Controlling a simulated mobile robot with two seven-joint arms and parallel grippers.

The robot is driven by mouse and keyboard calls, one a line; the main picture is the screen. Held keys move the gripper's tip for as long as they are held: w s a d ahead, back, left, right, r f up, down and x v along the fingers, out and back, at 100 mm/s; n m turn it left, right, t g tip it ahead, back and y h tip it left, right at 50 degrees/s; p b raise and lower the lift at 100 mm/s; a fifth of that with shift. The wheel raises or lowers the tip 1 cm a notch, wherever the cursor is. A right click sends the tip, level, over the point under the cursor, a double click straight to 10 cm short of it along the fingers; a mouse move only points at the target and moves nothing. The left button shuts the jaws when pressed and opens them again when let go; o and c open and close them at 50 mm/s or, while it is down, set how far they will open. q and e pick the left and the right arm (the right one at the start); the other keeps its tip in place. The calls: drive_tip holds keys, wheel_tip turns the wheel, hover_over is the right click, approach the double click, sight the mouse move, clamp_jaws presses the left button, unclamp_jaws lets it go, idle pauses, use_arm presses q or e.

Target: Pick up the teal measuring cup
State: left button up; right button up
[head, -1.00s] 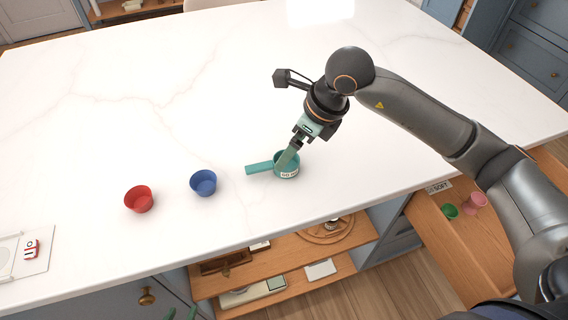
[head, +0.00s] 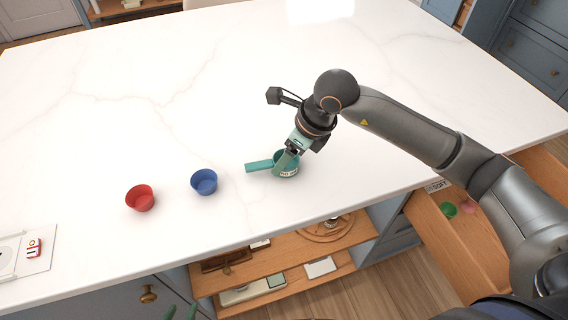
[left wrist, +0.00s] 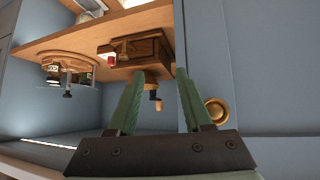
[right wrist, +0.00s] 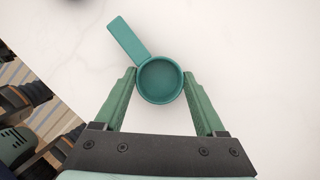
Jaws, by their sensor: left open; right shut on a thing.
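The teal measuring cup (head: 262,166) is near the front of the white counter, its handle pointing left and a white label on its side. In the right wrist view the cup (right wrist: 160,80) sits between the fingers of my right gripper (right wrist: 160,74), which touch it on both sides; its handle points up and left. In the head view my right gripper (head: 284,164) reaches down to the cup. I cannot tell any gap under the cup. My left gripper (left wrist: 158,75) is open and empty, facing the shelves below the counter. Only its fingertips (head: 181,311) show in the head view.
A blue cup (head: 204,182) and a red cup (head: 140,198) stand left of the teal cup. A card (head: 28,254) lies at the far left. An open drawer (head: 455,245) at the right holds small green and pink items. The back of the counter is clear.

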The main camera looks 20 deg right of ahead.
drive_tip(key=c, duration=0.5)
drive_tip(key=shift+r, duration=0.15)
